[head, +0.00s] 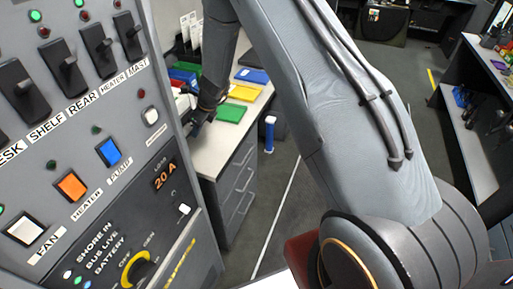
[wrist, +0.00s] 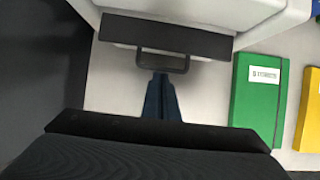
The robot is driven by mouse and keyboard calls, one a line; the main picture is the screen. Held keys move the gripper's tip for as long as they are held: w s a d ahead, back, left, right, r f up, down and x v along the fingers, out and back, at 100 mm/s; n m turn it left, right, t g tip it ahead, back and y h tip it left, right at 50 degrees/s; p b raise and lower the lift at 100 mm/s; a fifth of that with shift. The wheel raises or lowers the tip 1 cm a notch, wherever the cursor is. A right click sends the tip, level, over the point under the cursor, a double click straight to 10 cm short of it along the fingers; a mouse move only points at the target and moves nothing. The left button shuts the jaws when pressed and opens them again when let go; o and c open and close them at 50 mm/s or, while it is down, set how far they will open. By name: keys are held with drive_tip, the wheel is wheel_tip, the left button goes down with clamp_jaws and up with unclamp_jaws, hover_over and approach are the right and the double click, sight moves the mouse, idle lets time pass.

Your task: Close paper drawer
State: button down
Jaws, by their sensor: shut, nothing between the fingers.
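The paper drawer shows in the wrist view as a dark front panel (wrist: 165,35) on a white machine (wrist: 215,10), with a dark loop handle (wrist: 162,63) on its near side. How far the drawer stands out is hard to tell. My gripper (wrist: 160,76) is shut and empty, its narrow tips at the middle of the handle. I cannot tell whether they touch it. In the head view my gripper (head: 197,124) is small and dark, at the left end of the worktop; the switch panel's edge hides most of the machine there.
A green folder (wrist: 258,98) and a yellow folder (wrist: 310,110) lie right of the machine on the pale worktop (head: 225,150). A switch panel (head: 80,150) fills the left of the head view. Open floor (head: 300,220) lies beyond my arm.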

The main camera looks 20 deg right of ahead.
drive_tip(key=shift+w+a+r, duration=0.1)
drive_tip(key=shift+w+a, duration=0.5)
drive_tip(key=shift+w, duration=0.05)
drive_tip(key=shift+a+r, duration=0.1)
drive_tip(key=shift+a, duration=0.1)
